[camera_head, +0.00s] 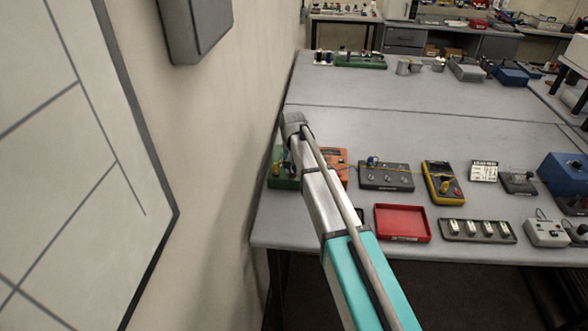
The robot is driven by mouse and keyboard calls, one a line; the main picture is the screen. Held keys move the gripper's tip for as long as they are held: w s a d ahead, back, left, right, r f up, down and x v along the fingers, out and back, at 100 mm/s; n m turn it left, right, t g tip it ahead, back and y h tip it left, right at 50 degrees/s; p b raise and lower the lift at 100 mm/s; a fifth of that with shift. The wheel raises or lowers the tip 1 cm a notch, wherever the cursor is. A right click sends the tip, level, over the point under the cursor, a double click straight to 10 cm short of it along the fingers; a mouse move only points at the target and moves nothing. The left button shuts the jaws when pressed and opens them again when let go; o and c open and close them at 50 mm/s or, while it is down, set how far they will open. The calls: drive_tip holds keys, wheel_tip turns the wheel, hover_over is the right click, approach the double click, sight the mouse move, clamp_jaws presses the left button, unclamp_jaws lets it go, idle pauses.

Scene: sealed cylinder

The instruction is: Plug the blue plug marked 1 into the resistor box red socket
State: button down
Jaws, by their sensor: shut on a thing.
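My arm reaches from the bottom of the view over the left end of the table, and its wrist is bent down there. My gripper (291,154) is low beside the wrist, mostly hidden by the arm and tiny. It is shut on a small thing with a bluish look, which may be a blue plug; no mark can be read. It is above or at a green box (277,178) at the left edge. An orange box (336,157) is partly behind my arm. A dark grey box (386,180) bears a small blue plug (373,160). I cannot tell which box is the resistor box; no red socket is discernible.
The wall is close on the left. A yellow multimeter (443,185), a red tray (402,236), a grey strip with several units (477,231) and a blue box (565,174) stand to the right. A thin yellow wire crosses the dark grey box. The table's middle is clear.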

drive_tip(key=shift+f, duration=0.2)
drive_tip(key=shift+c, duration=2)
unclamp_jaws()
drive_tip(key=shift+s, duration=0.15)
